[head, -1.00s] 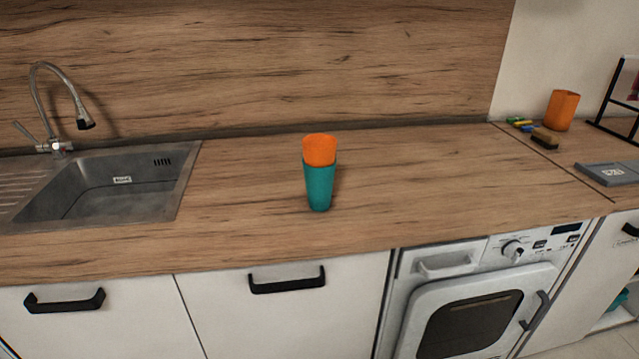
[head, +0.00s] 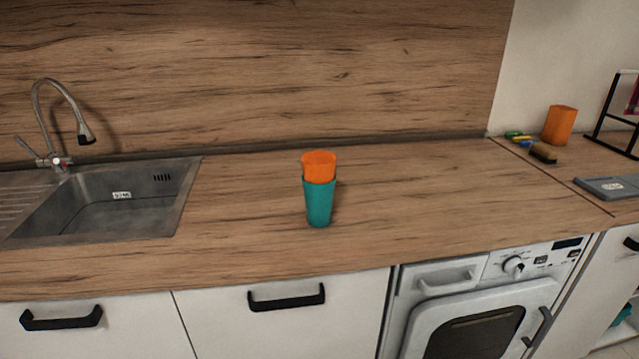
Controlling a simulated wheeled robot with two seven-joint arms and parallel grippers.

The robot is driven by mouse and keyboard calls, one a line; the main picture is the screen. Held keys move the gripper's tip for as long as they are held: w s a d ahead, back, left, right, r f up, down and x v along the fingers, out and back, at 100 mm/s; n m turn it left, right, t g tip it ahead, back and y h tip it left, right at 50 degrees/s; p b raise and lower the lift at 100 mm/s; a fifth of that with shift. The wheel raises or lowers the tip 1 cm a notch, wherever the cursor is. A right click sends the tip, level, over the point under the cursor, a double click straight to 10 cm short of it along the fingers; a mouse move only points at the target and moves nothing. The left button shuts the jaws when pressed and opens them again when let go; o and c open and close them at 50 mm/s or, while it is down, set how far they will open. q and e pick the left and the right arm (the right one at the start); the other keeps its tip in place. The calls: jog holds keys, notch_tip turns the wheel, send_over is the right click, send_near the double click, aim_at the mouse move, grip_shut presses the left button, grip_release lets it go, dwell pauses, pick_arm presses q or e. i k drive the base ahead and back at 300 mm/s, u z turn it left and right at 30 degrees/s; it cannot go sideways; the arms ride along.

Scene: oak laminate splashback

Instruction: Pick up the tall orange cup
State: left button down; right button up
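A tall orange cup (head: 319,167) is upright in the middle of the wooden counter in the head view. Its lower part sits inside a teal cup (head: 319,204), so only its upper part and rim show. The teal cup stands on the counter (head: 420,200). Neither of my grippers is in view.
A steel sink (head: 110,200) with a tap (head: 62,125) is at the left. At the right are an orange container (head: 559,125), a brush (head: 543,154), a grey flat item (head: 610,187) and a black rack (head: 597,135). The counter around the cups is clear.

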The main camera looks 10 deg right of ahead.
aim_at(318, 166)
jog(key=k, duration=0.55)
jog(key=z, duration=0.6)
jog(key=i, duration=1.3)
jog(key=u, duration=0.5)
jog(key=k, duration=0.5)
